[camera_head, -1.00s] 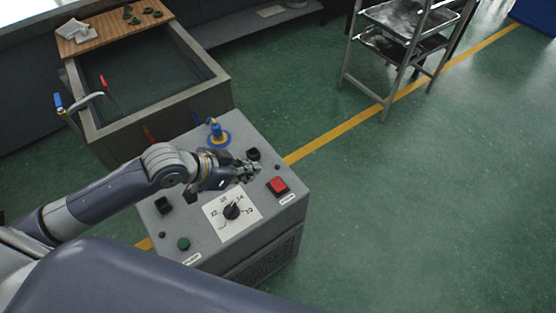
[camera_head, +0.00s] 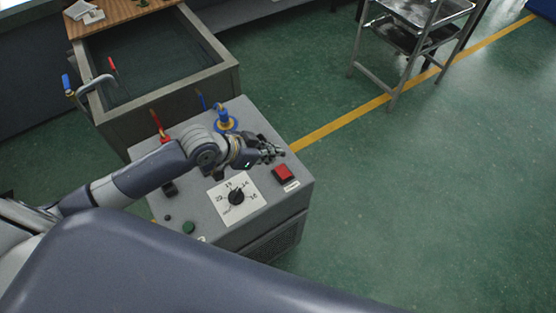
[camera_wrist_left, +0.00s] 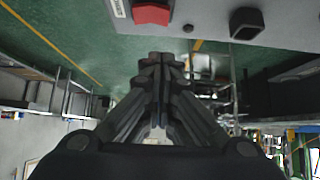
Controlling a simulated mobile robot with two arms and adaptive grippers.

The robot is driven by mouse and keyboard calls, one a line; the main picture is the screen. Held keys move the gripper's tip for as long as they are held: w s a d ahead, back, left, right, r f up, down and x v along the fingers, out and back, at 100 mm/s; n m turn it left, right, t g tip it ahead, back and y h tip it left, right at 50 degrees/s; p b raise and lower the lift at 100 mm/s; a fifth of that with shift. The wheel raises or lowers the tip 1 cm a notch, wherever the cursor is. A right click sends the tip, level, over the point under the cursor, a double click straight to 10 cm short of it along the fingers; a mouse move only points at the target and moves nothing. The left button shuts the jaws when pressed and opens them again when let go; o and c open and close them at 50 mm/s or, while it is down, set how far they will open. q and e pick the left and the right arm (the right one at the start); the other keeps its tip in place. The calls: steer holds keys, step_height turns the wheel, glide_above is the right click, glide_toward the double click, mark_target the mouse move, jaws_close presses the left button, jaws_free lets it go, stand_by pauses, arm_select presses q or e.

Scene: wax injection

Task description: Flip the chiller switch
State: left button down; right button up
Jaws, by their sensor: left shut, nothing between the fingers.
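The chiller (camera_head: 211,213) is a grey box with a sloping top panel. A red rocker switch (camera_head: 284,173) sits at the panel's right edge; in the left wrist view the red switch (camera_wrist_left: 151,13) shows at the top, beside a white label. My left gripper (camera_head: 279,153) is shut and empty. It hangs over the panel's upper right part, just behind the red switch in the head view, and seems apart from it. In the left wrist view its closed fingers (camera_wrist_left: 160,60) point toward the switch's side of the panel. My right gripper is not in view.
The panel also bears a dial (camera_head: 236,197), a green button (camera_head: 188,227) and a blue valve (camera_head: 225,121). A dark square socket (camera_wrist_left: 246,23) shows in the wrist view. A tank (camera_head: 222,75) stands behind; a tray rack (camera_head: 396,60) stands back right. The floor at right is clear.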

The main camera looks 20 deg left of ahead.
mark_target(278, 169)
arm_select(q)
steer(key=x, duration=0.3)
steer(key=shift+w+d+f, duration=0.15)
step_height(278, 169, down, 3)
steer(key=shift+r+p, duration=0.2)
steer(key=shift+p, duration=0.1)
steer(key=shift+f, duration=0.7)
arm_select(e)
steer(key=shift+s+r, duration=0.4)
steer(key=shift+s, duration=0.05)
arm_select(q)
steer(key=shift+f, duration=0.1)
steer(key=shift+a+f, duration=0.25)
steer(key=shift+f, duration=0.15)
steer(key=shift+d+r, duration=0.1)
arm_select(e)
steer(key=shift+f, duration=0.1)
